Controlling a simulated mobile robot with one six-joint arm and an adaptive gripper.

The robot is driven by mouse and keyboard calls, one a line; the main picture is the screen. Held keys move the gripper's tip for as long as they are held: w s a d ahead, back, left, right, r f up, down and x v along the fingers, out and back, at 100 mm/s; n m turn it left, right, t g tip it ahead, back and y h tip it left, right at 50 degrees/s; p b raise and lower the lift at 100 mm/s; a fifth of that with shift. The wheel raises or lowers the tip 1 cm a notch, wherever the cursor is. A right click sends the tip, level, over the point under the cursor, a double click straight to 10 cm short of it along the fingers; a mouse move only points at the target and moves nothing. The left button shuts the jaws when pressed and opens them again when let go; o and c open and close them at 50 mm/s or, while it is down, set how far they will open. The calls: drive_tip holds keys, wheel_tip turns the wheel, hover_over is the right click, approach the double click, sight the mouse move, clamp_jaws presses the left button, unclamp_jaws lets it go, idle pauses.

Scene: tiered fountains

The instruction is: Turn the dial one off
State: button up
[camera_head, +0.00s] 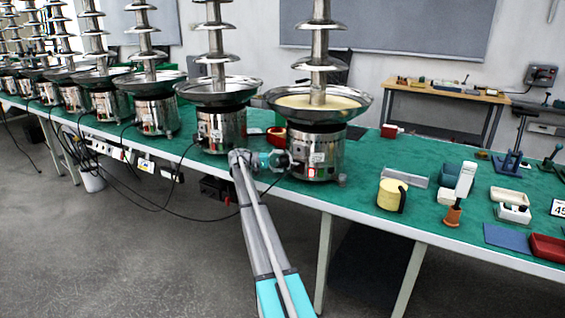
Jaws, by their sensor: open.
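The nearest tiered fountain (320,145) stands on the green table, with a steel base and pale yellow liquid in its bowl. A small red switch (312,173) and a pale label (317,158) show on the front of its base. My gripper (287,161) is open at the left side of this base, close to its front face. I cannot tell whether it touches the base. I cannot make out a dial; the gripper may hide that part of the base.
More steel fountains (212,120) stand in a row to the left, with black cables hanging off the table edge. A yellow mug (391,194), a grey-white bottle (465,180), a blue mat (507,236) and a red tray (547,247) lie to the right on the green table (440,228).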

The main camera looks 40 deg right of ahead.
drive_tip(key=shift+v, duration=3.6)
drive_tip(key=shift+d, duration=0.1)
